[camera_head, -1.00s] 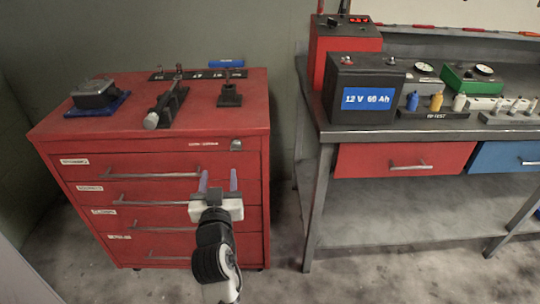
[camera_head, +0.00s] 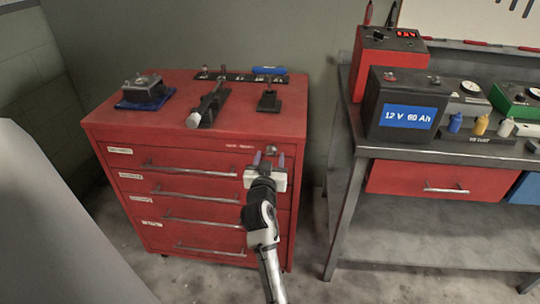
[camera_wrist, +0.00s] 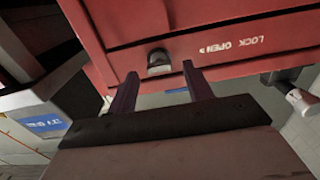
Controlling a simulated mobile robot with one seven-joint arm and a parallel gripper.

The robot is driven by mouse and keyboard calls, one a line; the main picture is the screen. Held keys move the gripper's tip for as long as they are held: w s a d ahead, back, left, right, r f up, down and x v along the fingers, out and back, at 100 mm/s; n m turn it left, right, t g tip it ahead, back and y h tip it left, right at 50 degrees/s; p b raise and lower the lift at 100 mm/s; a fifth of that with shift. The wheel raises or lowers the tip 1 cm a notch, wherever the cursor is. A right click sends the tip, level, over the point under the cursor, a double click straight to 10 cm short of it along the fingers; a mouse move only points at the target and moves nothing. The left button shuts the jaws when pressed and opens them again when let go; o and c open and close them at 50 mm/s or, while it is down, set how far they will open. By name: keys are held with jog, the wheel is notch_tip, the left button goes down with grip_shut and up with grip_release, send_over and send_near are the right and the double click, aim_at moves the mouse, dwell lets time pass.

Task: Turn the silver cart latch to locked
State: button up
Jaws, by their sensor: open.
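The silver latch (camera_head: 271,150) is a small rounded knob at the upper right of the red cart's (camera_head: 145,185) front face, above the drawers. In the wrist view the latch (camera_wrist: 158,62) shows just beyond and between my fingertips, near a white "LOCK OPEN" label (camera_wrist: 232,44). My gripper (camera_head: 269,159) is open and empty, its two fingers pointing at the cart front just below the latch in the head view. Contact with the latch cannot be made out. Which way the latch is turned is too small to tell.
Clamp-like tools (camera_head: 207,107) and a small device on a blue pad (camera_head: 140,101) sit on the cart top. A workbench (camera_head: 390,150) with a black battery box (camera_head: 385,130) stands to the right, with a gap between. Drawer handles (camera_head: 195,170) stick out from the cart front.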

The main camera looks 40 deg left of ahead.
jog(key=shift+w+a, duration=0.2)
jog(key=shift+w, duration=0.15)
jog(key=shift+c, duration=0.3)
jog(key=c, duration=0.9)
